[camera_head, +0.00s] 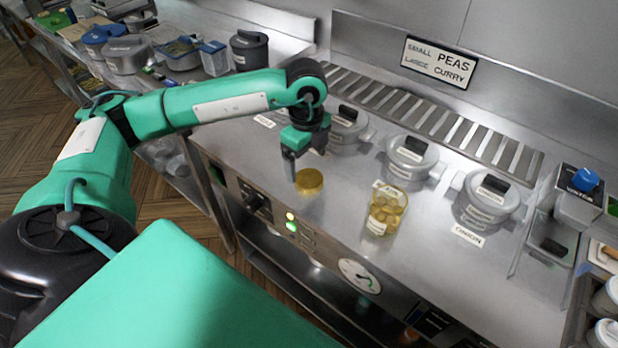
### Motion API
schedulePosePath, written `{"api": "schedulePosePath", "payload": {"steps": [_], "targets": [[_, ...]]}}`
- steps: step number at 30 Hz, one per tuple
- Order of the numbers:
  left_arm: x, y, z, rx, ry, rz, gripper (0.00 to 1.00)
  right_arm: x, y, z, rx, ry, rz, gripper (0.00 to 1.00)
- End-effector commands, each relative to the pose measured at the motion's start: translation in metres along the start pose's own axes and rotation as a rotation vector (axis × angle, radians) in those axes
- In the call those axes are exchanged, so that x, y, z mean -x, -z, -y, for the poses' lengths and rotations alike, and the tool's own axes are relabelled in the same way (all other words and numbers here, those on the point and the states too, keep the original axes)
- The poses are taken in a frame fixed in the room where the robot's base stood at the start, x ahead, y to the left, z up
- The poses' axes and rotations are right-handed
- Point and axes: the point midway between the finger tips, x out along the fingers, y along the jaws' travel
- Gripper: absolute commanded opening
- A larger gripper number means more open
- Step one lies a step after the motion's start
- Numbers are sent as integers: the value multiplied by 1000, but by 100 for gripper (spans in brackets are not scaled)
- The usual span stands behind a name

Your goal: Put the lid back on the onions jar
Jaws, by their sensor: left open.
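A clear jar (386,212) with yellow contents and pale labels stands upright on the steel counter, its top showing no gold lid; the label is too small to read surely. A round gold lid (309,181) lies apart from it, to its left near the counter's front edge. My left gripper (291,170) is open and points down just left of the lid, close to it; whether it touches the lid cannot be told. My right gripper is not in view.
Several grey lidded pots, among them one (408,160) behind the jar and one by an onion label (468,236), stand along the counter (400,270). A slotted vent runs behind them. The counter between lid and jar is free.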

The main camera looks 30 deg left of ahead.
Motion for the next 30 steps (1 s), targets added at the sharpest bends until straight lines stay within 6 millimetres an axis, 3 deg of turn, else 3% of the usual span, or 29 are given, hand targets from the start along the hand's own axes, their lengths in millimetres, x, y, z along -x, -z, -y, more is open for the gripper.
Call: {"api": "schedulePosePath", "payload": {"steps": [5,7,9,15,24,30], "targets": [[-14,2,1,-1,-3,0,88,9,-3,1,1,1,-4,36],[-26,3,3,0,-4,0,88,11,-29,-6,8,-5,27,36],[-37,4,3,-1,-4,-1,88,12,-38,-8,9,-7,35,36],[-52,3,4,-1,-1,0,88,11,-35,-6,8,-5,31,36],[-52,3,4,-1,0,-1,88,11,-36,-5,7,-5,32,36],[-52,3,4,-1,0,0,48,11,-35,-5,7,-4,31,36]]}}
